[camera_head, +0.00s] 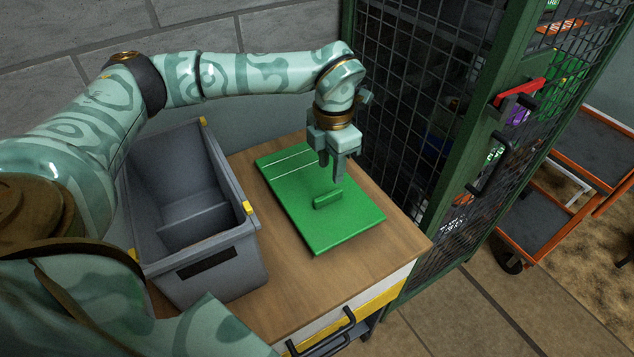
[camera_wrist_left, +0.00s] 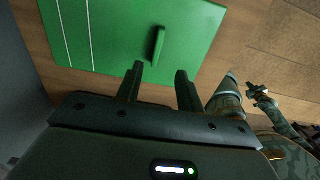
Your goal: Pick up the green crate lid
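The green crate lid (camera_head: 335,225) lies flat on the wooden table top, with a raised bar handle (camera_head: 328,198) and two pale lines across it. It also shows in the left wrist view (camera_wrist_left: 108,35), its handle (camera_wrist_left: 157,45) just beyond the fingers. My left gripper (camera_head: 331,171) hangs above the lid, pointing down near the handle. Its two fingers (camera_wrist_left: 160,70) are apart with nothing between them. In the left wrist view a small patterned arm with a claw-like end (camera_wrist_left: 260,95), apparently my right gripper, shows at the right; its opening is too small to judge.
A grey open crate (camera_head: 215,262) with a divider and yellow corner tabs stands left of the lid. The wooden table (camera_head: 290,285) is bare around the lid. A green mesh cage (camera_head: 425,100) stands close behind and right. An orange-framed cart (camera_head: 540,215) is farther right.

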